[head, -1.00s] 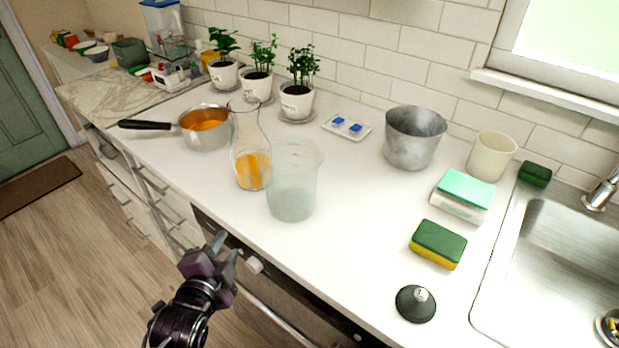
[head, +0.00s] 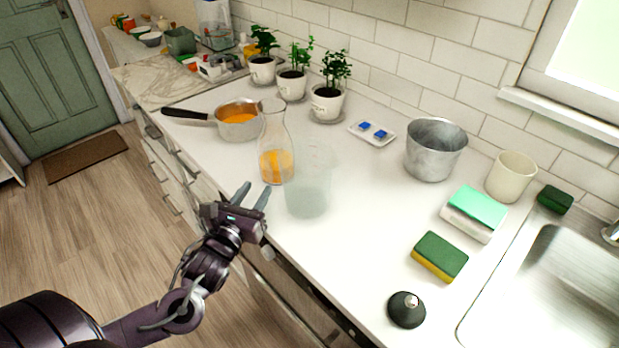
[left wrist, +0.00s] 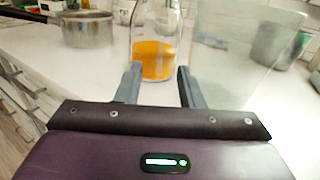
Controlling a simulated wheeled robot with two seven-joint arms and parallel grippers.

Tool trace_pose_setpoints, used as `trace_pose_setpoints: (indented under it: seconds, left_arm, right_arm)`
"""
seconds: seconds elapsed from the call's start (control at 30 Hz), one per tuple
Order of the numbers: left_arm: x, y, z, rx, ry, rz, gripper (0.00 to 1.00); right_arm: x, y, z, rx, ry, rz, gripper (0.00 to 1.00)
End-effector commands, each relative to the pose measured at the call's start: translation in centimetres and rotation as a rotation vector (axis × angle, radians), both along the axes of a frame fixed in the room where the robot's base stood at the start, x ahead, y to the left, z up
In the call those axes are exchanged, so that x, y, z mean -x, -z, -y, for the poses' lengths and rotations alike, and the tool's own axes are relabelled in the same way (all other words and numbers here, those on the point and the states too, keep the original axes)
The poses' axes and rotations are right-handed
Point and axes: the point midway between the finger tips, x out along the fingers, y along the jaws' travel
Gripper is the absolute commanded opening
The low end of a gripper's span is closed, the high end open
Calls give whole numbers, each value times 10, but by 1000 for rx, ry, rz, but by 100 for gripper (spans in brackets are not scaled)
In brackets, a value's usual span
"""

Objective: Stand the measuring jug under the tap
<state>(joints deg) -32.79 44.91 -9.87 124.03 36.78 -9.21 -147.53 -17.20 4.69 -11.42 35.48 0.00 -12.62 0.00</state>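The measuring jug (head: 309,190) is a translucent, pale container standing upright on the white counter, just right of a glass carafe with orange liquid. It also shows at the right of the left wrist view (left wrist: 235,60). The tap (head: 611,233) shows only in part at the right edge of the head view, beside the sink. My left gripper (head: 254,194) is open and empty at the counter's front edge, left of the jug and apart from it. In the left wrist view its fingers (left wrist: 157,78) point toward the carafe. My right gripper is not in view.
The carafe (head: 276,165) stands close beside the jug. A saucepan (head: 238,127) is behind it.

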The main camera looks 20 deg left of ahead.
Motion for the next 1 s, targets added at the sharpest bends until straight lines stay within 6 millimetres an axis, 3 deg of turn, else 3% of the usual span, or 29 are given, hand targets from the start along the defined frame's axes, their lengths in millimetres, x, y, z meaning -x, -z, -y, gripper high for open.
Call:
trace_pose_setpoints:
  seconds: [0.27,0.6,0.87,1.0]
  left_arm:
    - [-20,-4,-2,5,-1,2,35]
    - [-60,-6,-5,6,-1,1,35]
    - [-63,-5,-5,6,1,-1,35]
    - [-63,-5,-5,6,1,-1,20]
  right_arm:
    - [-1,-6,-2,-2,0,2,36]
    - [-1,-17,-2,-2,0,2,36]
    - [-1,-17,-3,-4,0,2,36]
    - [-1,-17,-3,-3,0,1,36]
